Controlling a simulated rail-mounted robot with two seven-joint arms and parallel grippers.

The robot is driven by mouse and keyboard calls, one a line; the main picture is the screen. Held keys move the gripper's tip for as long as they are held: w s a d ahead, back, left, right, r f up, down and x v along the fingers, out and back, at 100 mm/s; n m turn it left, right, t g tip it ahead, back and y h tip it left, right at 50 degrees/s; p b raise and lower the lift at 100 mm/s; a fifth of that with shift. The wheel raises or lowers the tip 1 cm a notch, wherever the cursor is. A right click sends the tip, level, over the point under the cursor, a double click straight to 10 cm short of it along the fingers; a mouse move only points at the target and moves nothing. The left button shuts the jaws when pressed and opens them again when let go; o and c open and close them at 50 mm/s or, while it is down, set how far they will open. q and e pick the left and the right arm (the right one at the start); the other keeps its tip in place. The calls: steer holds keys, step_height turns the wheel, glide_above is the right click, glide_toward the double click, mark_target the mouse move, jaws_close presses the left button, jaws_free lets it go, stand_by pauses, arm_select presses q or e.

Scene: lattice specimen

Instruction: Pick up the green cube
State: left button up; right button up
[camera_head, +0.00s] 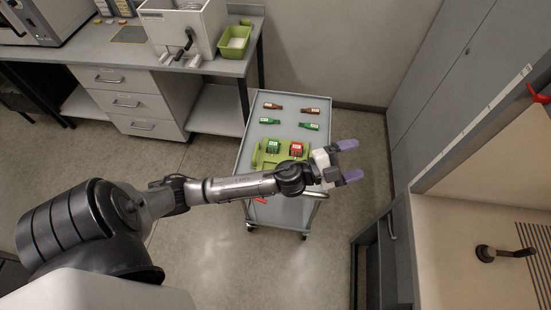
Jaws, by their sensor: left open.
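The green cube (273,147), with a pale label, sits in a light green holder (262,160) on the grey cart. A red cube (296,149) with a label sits just to its right in the same holder. My left gripper (351,160) is open, with purple fingers apart and nothing visible between them. It is to the right of the holder, past the cart's right edge in the picture. My left arm passes in front of the holder's lower part and hides some of it. My right gripper is not seen.
Two brown bottles (272,106) and two green bottles (269,121) lie on the cart (290,132) beyond the cubes. A bench (120,55) with drawers and equipment stands at the back left. A tall grey cabinet (440,90) is on the right.

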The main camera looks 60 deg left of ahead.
arm_select(q)
steer(key=w+f+m+g+h+b, duration=0.3)
steer(key=f+m+g+h+b, duration=0.3)
steer(key=m, duration=0.3)
steer(key=m+g+y+b, duration=0.3)
steer(key=g+y+b, duration=1)
steer(key=b, duration=0.8)
glide_above(273, 143)
step_height(273, 143, down, 20)
steer(key=r, duration=0.1)
steer(key=f, duration=0.2)
steer(key=f+b, duration=0.1)
steer(key=f, duration=0.3)
steer(key=shift+d+b, duration=0.25)
steer(key=shift+b, duration=0.15)
steer(key=shift+f, duration=0.6)
steer(key=shift+a+f+b, duration=0.1)
steer(key=shift+f+b, duration=1.45)
steer(key=shift+f, duration=1.1)
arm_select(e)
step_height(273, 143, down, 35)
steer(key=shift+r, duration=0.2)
